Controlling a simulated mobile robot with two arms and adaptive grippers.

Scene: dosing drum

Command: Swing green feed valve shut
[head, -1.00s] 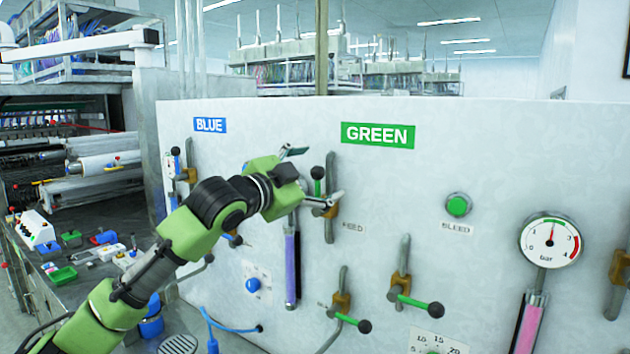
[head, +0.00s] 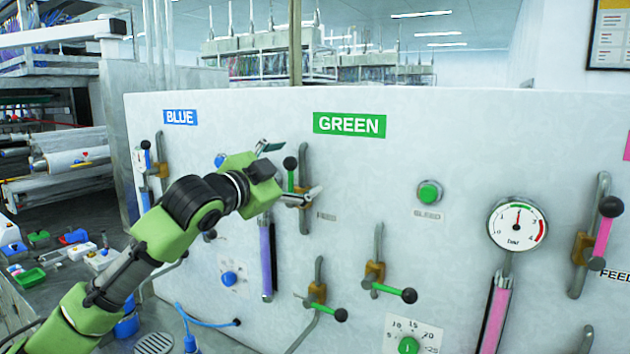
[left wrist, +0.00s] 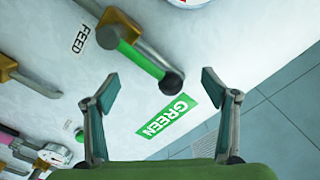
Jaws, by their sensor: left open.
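The green feed valve (head: 290,179) is on the panel below the GREEN sign, next to a FEED label. Its green lever points up in the head view and ends in a black knob; its brass-coloured body sits on a grey pipe. My left gripper (head: 288,171) is open at this lever, one finger up and left of the knob, the other low and right. In the left wrist view the lever's black knob (left wrist: 172,83) shows between the spread fingertips (left wrist: 158,86). I cannot tell whether a finger touches it. My right gripper is not in view.
Two more green-handled valves (head: 408,295) (head: 340,314) sit lower on the panel, with levers sideways. A BLUE-side valve (head: 146,160) is at the left. A green bleed button (head: 429,193) and a pressure gauge (head: 517,225) are to the right. A cluttered bench stands at left.

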